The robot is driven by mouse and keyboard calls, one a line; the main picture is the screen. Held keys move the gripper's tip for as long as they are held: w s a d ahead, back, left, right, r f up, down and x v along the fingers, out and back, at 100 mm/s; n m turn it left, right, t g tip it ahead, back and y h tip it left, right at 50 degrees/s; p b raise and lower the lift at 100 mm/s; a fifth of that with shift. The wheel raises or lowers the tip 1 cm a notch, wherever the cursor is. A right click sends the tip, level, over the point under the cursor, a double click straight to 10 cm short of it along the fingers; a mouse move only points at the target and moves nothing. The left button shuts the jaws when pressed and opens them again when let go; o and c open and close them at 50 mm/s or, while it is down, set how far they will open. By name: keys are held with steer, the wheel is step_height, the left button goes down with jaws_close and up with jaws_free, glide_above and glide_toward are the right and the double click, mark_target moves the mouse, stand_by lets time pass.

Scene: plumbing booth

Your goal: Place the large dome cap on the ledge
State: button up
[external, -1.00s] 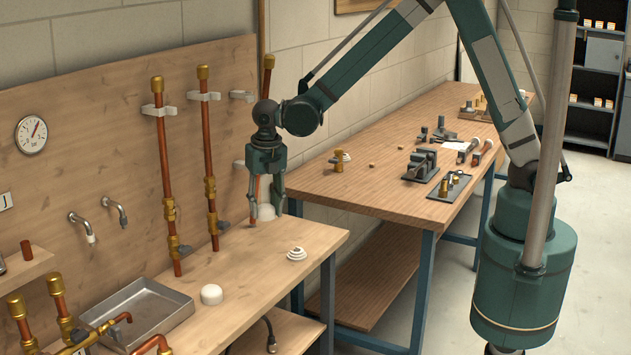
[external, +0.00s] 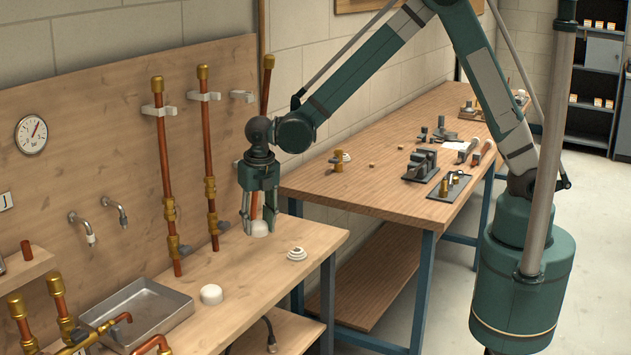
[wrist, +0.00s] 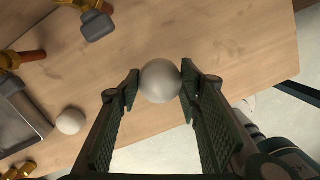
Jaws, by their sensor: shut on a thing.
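The large dome cap, pale and rounded, is between the fingertips of my gripper (external: 258,230); the cap shows below the fingers in the external view (external: 260,229) and at the centre of the wrist view (wrist: 160,81). The fingers (wrist: 160,85) are shut on it from both sides. It is over the back right part of the workbench; its exact height above the wood is hard to tell. A small wooden ledge (external: 42,262) sticks out from the back panel at the far left, with a short copper-coloured piece (external: 27,247) on it.
A smaller white dome cap (external: 211,294) and a stepped white cap (external: 296,254) lie on the bench. A metal tray (external: 178,309) is at the left. Upright copper pipes (external: 208,150) and two wall spouts (external: 115,208) stand between my gripper and the ledge.

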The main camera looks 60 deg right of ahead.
mark_target(259, 222)
steer(key=shift+f, duration=2.25)
steer(key=shift+f+b, duration=0.5)
steer(key=shift+f, duration=1.35)
steer(key=shift+f, duration=0.2)
steer(key=o, duration=0.7)
steer(key=shift+r, duration=0.2)
steer(key=r, duration=0.4)
steer(key=s+r+p, duration=0.1)
steer(key=r, duration=0.7)
steer(key=shift+s+a, duration=0.15)
steer(key=shift+a, duration=0.2)
